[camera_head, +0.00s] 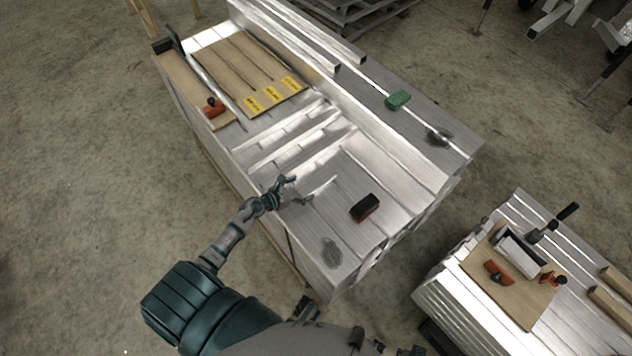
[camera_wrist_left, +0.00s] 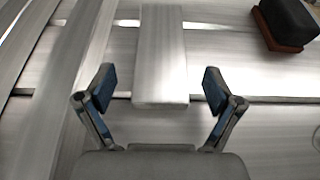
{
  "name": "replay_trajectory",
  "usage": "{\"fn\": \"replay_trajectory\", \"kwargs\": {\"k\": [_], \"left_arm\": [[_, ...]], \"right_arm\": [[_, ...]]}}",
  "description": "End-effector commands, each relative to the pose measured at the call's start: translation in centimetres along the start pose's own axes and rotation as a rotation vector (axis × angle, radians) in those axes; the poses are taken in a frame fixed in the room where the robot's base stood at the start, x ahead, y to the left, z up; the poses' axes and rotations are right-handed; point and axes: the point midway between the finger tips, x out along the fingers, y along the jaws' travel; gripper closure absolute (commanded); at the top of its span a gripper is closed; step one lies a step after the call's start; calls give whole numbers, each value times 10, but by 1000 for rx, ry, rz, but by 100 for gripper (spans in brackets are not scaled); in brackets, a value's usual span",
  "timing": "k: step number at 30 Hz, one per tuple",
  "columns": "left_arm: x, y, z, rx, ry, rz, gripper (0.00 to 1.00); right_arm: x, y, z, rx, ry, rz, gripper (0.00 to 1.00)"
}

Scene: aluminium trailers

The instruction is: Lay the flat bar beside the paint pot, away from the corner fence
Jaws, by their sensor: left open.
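The flat bar (camera_wrist_left: 161,50) is a pale metal strip in the left wrist view, lying on the aluminium surface with its near end between my left fingers. In the head view it shows as a short bright strip (camera_head: 322,189) just ahead of the gripper. My left gripper (camera_head: 298,193) is open over the stack. In the left wrist view its fingers (camera_wrist_left: 160,88) stand on either side of the bar, with a visible gap on each side. I cannot make out a paint pot or a corner fence in either view.
A black block with a red base (camera_head: 365,208) sits right of the bar; it also shows in the left wrist view (camera_wrist_left: 288,22). Several metal strips lie beyond the gripper. A green block (camera_head: 398,99) rests on the raised ledge. A second stack (camera_head: 450,300) stands at right.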

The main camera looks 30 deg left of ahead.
Motion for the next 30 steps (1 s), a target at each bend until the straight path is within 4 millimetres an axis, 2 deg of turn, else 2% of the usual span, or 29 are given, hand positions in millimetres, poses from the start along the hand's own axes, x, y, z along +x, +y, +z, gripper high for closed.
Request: {"fn": "replay_trajectory", "kwargs": {"k": [4, 7, 16, 27, 30], "left_arm": [[26, -3, 3, -2, -2, -1, 8], [38, -3, 2, -3, -1, -1, 8], [42, -3, 3, 2, 0, 0, 8], [42, -2, 2, 0, 0, 0, 99], [42, -2, 4, 0, -3, 1, 100]], "right_arm": [[-1, 0, 0, -1, -2, -1, 60], [-15, -1, -3, -4, 6, -2, 60], [-19, 0, -4, -2, 8, -2, 60], [-19, -1, -5, -1, 10, -1, 60], [-19, -1, -5, -1, 10, -2, 60]]}}
